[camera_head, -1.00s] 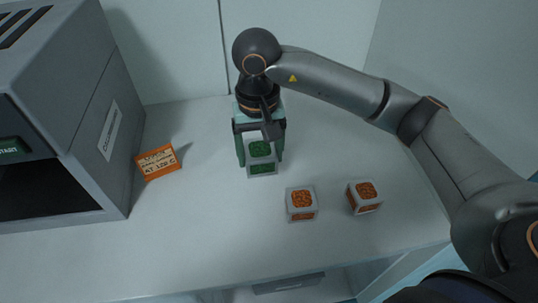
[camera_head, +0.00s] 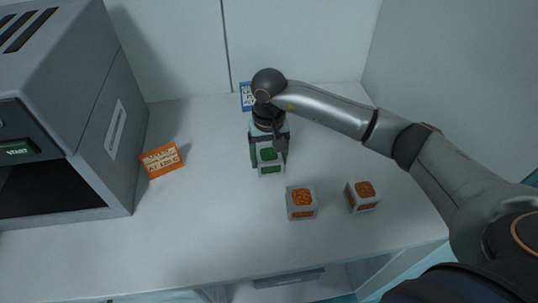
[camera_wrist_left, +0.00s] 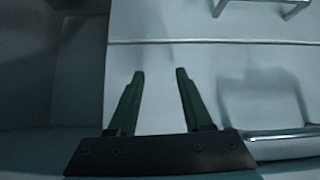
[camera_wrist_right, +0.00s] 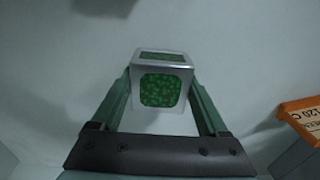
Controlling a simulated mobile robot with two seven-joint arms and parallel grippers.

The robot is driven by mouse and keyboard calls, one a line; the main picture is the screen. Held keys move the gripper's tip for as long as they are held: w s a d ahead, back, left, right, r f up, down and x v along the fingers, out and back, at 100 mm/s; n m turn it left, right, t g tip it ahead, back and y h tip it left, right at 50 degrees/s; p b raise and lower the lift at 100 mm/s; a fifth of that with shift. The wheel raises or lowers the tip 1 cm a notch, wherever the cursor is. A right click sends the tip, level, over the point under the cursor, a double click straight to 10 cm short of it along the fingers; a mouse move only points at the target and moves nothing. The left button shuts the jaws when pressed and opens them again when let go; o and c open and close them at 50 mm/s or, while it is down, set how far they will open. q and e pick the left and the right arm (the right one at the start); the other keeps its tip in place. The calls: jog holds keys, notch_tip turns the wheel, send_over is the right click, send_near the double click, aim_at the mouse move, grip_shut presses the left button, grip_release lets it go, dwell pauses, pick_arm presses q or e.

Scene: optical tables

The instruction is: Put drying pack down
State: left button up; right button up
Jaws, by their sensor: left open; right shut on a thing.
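The drying pack, a grey-white cube with green bead windows (camera_head: 270,168), is between the fingers of my right gripper (camera_head: 269,150) over the white table. In the right wrist view the green pack (camera_wrist_right: 162,80) sits between both fingertips (camera_wrist_right: 160,85), and the gripper is shut on it. Whether its underside touches the table I cannot tell. Two similar cubes with orange windows stand on the table, one nearer the middle (camera_head: 301,203) and one to its right (camera_head: 362,197). My left gripper (camera_wrist_left: 160,75) is open and empty in the left wrist view, away from the packs.
A grey oven-like machine (camera_head: 98,120) with a dark opening stands at the left. An orange label (camera_head: 162,160) lies beside it and a blue label (camera_head: 246,97) is behind my right gripper. The front left of the white table (camera_head: 190,230) is clear.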

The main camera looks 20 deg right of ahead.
jog(key=shift+f, duration=0.15)
jog(key=o, duration=1.4)
